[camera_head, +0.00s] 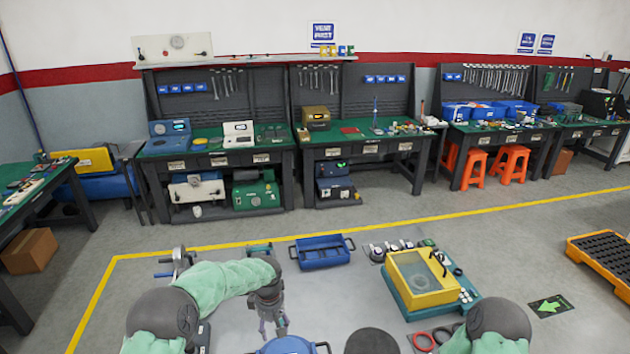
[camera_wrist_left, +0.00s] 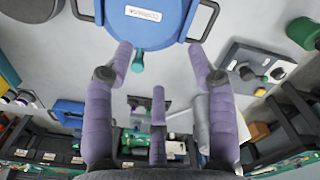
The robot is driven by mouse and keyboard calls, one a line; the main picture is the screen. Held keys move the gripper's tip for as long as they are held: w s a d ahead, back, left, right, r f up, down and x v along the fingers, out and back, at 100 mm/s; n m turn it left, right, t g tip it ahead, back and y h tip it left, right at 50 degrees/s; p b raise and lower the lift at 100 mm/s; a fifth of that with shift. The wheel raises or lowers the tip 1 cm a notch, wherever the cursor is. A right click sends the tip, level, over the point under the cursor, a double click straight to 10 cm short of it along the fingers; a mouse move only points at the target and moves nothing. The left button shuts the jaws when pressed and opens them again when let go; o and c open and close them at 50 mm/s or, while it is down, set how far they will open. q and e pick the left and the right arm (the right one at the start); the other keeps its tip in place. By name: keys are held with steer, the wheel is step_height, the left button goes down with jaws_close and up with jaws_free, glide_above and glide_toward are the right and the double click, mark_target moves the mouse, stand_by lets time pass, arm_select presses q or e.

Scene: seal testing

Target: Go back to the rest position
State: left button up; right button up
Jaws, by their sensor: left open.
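My left gripper (camera_head: 272,322) hangs at the bottom centre of the head view, at the end of my green-sleeved left arm. In the left wrist view its purple fingers (camera_wrist_left: 160,75) are spread apart with nothing held between them. A blue piece with black side handles and a white label (camera_wrist_left: 148,16) lies beyond the fingertips, apart from them. It also shows partly at the bottom edge of the head view (camera_head: 287,346). Part of my right arm shows at the bottom right of the head view; its gripper is out of view.
Around the near work surface stand a blue tray with handles (camera_head: 323,264), a yellow box with a clear lid (camera_head: 421,298) on a teal base, several small dark-based parts (camera_head: 395,248) and red rings (camera_head: 423,341). Workbenches (camera_head: 220,158) line the wall. Grey floor lies between.

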arm_select(q)
steer(key=s+d+f+m+h, duration=0.1)
steer(key=s+f+m+h, duration=0.25)
steer(key=s+f, duration=1.2)
steer(key=s+f+m, duration=0.2)
steer(key=s, duration=0.7)
steer(key=s+f+m, duration=0.1)
steer(key=s+f, duration=0.1)
steer(key=s, duration=0.8)
step_height(320, 180, down, 18)
steer(key=w+d+m+b, duration=0.1)
steer(key=w+b, duration=0.1)
steer(key=b, duration=1.7)
steer(key=shift+w+d+r, duration=0.15)
steer(key=shift+w+d, duration=0.05)
steer(key=shift+w, duration=0.15)
arm_select(e)
step_height(320, 180, down, 19)
steer(key=shift+w, duration=0.15)
arm_select(q)
steer(key=shift+h, duration=0.25)
arm_select(e)
steer(key=shift+f, duration=0.1)
